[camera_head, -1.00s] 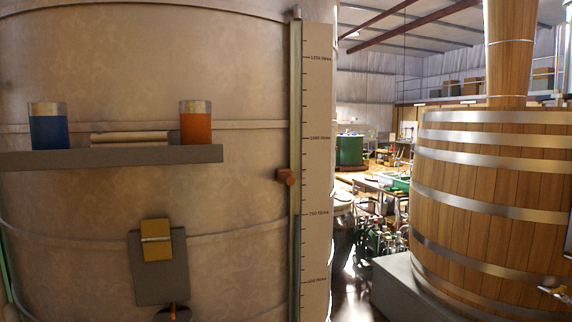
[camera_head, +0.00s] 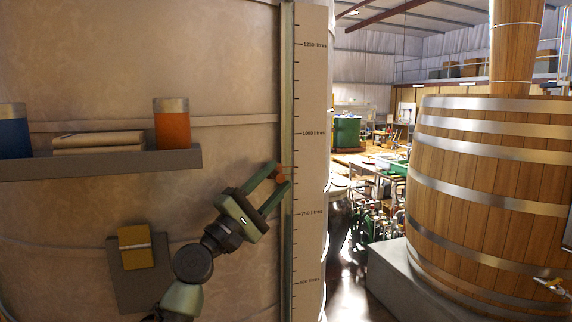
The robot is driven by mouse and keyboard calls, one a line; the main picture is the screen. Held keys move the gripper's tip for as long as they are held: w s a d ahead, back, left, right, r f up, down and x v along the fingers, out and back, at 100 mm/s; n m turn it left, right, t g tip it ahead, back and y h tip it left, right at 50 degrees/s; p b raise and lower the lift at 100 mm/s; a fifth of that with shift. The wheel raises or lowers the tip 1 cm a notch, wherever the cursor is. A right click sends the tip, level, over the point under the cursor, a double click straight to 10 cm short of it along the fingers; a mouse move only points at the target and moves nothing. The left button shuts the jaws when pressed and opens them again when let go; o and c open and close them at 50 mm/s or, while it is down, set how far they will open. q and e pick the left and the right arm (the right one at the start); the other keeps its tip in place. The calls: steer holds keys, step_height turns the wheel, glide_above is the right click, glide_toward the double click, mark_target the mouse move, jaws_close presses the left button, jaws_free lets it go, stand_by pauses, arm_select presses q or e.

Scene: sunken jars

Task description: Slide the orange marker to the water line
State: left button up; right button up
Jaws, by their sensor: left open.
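The orange marker (camera_head: 281,178) is a small orange-brown block on the upright rail (camera_head: 287,90) beside the pale litre scale (camera_head: 312,160). It sits about midway between the 750 and 1000 litres marks. My left gripper (camera_head: 279,176) reaches up from lower left. It is open, with one green finger above-left of the marker and the other below-right, so the marker shows between the fingertips. I cannot tell whether they touch it. My right gripper is not in view.
Below is a grey plate with a yellow block (camera_head: 134,248). A wooden vat (camera_head: 490,190) stands at the right.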

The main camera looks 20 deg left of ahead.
mark_target(286, 171)
arm_select(q)
steer(key=x, duration=0.2)
steer(key=p+x, duration=0.1)
steer(key=x, duration=0.1)
steer(key=shift+w+d+f, duration=0.15)
steer(key=shift+w+f, duration=0.05)
steer(key=shift+s, duration=0.1)
jaws_close()
steer(key=shift+f, duration=0.1)
stand_by(1.0)
